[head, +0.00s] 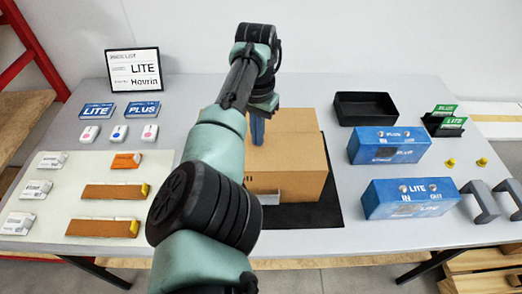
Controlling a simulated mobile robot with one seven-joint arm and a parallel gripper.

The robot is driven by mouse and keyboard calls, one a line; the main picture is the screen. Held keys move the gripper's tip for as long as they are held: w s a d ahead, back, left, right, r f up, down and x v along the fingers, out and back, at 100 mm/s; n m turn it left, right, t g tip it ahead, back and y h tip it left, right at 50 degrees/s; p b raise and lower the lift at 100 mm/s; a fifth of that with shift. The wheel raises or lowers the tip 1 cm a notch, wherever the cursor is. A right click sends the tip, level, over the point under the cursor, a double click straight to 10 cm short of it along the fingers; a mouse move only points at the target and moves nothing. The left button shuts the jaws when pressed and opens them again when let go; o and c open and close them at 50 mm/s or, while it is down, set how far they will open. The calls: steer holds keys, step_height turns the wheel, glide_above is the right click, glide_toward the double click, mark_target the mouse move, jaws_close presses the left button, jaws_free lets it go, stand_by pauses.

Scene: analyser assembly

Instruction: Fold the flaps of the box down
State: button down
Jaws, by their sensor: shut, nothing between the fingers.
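The brown cardboard box (292,152) stands on a black mat (328,207) at the middle of the table. Its visible top looks flat and covered, and no flap stands up on the right side. My arm hides the box's left part, so I cannot tell how any flap there lies. My gripper (257,134) points down over the left part of the box top, with its blue fingers shut and empty. I cannot tell whether the fingertips touch the cardboard. A small grey piece (269,198) shows at the box's lower front edge, partly behind my arm.
Right of the box are a black tray (364,108), a blue PLUS unit (388,146), a blue LITE unit (410,198) and grey handles (480,202). On the left are cards, small white devices and orange-brown strips (113,193). A price list sign (134,69) stands at the back.

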steer(key=shift+f, duration=0.45)
stand_by(0.6)
steer(key=shift+r, duration=0.1)
step_height(320, 180, up, 7)
steer(key=p, duration=0.6)
steer(key=shift+r, duration=0.2)
stand_by(0.3)
